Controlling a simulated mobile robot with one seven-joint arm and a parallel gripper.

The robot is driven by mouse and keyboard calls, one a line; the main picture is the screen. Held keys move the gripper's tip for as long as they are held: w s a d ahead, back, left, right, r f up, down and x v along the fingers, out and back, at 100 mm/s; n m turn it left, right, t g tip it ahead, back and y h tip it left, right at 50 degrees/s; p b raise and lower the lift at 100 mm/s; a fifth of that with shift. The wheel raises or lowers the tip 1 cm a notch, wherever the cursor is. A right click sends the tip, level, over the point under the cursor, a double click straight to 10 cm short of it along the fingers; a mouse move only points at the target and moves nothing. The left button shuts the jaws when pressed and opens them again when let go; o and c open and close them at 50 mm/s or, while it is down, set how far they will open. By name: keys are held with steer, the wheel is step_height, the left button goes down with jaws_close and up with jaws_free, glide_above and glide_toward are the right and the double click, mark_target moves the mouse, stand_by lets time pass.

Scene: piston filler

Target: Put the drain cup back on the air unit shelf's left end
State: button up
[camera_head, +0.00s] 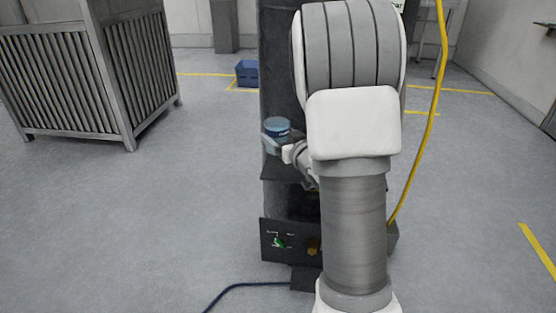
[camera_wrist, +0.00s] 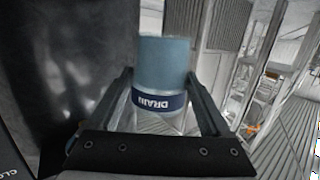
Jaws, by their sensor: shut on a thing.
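The drain cup (camera_wrist: 164,72) is a translucent blue cup with a dark band lettered DRAIN, upside down in the wrist view. My gripper (camera_wrist: 162,100) is shut on it, one finger on each side. In the head view the cup (camera_head: 278,125) shows at the left edge of the dark machine, between the fingers of my gripper (camera_head: 277,140). A dark shelf (camera_head: 283,170) lies just below the gripper in the head view. My arm covers the shelf's right part. I cannot tell whether the cup touches the shelf.
A dark panel (camera_head: 270,240) with a green switch is low on the machine. A yellow hose (camera_head: 432,120) hangs at the right, and a dark cable (camera_head: 240,288) lies on the floor. A slatted grey crate (camera_head: 85,75) stands at the left. Open floor lies between crate and machine.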

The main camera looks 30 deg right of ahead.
steer(key=shift+f+b, duration=0.75)
steer(key=shift+f, duration=2.1)
steer(key=shift+f, duration=0.2)
steer(key=o, duration=1.4)
steer(key=shift+c, duration=0.2)
steer(key=shift+r, duration=0.1)
